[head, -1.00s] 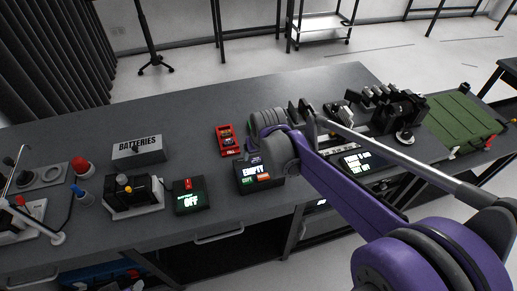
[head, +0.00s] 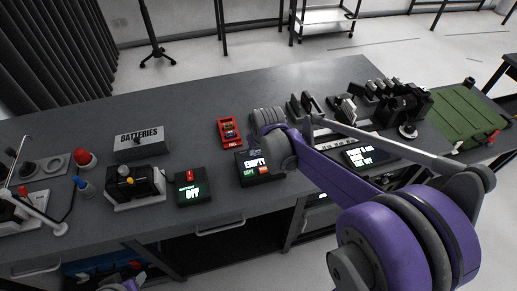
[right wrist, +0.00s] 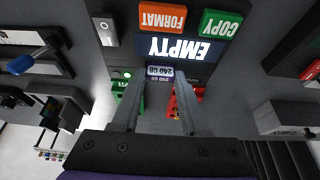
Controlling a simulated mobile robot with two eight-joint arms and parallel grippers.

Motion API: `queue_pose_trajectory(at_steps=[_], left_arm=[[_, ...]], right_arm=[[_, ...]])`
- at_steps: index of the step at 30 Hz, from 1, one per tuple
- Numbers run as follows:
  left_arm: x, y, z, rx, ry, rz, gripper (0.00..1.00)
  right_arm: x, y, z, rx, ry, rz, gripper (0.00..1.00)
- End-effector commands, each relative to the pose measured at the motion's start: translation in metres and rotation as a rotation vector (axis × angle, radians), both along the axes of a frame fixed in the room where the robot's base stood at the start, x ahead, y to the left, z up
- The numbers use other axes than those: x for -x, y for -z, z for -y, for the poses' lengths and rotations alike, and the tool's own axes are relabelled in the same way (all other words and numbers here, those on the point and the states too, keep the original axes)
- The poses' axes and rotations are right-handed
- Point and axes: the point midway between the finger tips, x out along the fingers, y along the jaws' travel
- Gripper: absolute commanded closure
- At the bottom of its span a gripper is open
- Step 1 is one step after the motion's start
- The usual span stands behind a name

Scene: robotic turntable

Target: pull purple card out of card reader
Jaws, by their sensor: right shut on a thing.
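The card reader is a black box (head: 246,170) near the table's front edge in the head view, with a lit screen reading EMPTY. In the right wrist view the reader's screen (right wrist: 185,49) appears upside down, beside orange FORMAT and green COPY buttons. A small purple card (right wrist: 160,73) marked 240 GB is at the reader's edge, between the fingertips of my right gripper (right wrist: 160,80). That gripper is shut on the card. I cannot tell how much of the card sits in the slot. Only a purple piece of my left arm shows at the head view's bottom edge.
A red holder (head: 231,131) stands behind the reader. A black box with a screen reading OFF (head: 194,189) is left of it, and a BATTERIES box (head: 141,144) is further left. The table's back middle is clear.

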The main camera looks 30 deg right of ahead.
Motion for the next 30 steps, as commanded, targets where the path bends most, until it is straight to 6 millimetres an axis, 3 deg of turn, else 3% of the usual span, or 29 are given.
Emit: queue_pose_trajectory(at_steps=[3,30], left_arm=[[0.000,0.000,0.000,0.000,0.000,0.000,0.50],[-0.009,-0.023,0.000,0.000,0.000,0.017,0.50]], right_arm=[[0.000,0.000,0.000,0.000,0.000,0.000,1.00],[0.000,-0.030,0.000,0.000,0.000,0.001,1.00]])
